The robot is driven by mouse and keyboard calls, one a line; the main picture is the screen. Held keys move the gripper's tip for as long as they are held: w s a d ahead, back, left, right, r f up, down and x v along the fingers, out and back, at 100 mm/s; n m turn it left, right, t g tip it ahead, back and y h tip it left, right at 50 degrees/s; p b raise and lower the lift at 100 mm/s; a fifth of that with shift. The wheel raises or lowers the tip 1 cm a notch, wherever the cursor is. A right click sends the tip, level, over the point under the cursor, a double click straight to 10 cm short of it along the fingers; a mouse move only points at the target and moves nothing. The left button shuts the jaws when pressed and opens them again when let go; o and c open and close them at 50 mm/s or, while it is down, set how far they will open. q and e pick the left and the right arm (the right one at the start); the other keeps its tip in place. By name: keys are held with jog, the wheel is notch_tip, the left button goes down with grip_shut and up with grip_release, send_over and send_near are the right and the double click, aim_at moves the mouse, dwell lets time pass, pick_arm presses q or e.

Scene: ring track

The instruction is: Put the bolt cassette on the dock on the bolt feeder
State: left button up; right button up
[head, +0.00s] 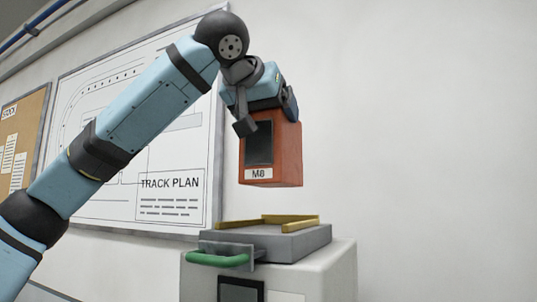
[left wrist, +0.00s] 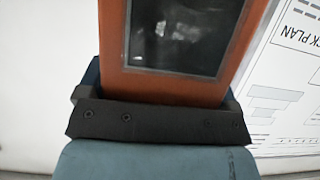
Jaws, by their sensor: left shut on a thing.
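The bolt cassette (head: 287,155) is an orange-red box with a dark window and a white label reading M8. My left gripper (head: 262,105) is shut on its upper part and holds it upright in the air. In the left wrist view the cassette (left wrist: 112,40) with its dark window fills the upper middle, with the gripper (left wrist: 155,112) across its near end. The bolt feeder (head: 320,272) is a pale cabinet. On its top is the dock (head: 305,240), a grey plate with yellow guide rails. The cassette hangs above the dock with a clear gap. My right gripper is not in view.
A green handle (head: 218,259) on a grey bracket sticks out at the dock's front left. A track plan board (head: 150,130) and a cork board (head: 22,140) hang on the wall behind. The space right of the feeder looks clear.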

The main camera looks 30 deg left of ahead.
pick_arm(q)
send_over(268, 185)
jog(key=shift+w+a+f, duration=0.15)
jog(key=shift+w+f, duration=0.05)
jog(key=shift+f, duration=1.55)
jog(key=shift+w+a+f, duration=0.1)
jog(key=shift+w+f, duration=0.05)
jog(key=shift+f, duration=1.55)
jog(key=shift+d, duration=0.1)
jog(key=shift+f, duration=0.2)
jog(key=o, duration=1.7)
jog(key=shift+c, duration=0.2)
jog(key=shift+r, duration=0.15)
jog(key=b+v, duration=0.2)
jog(key=v, duration=1)
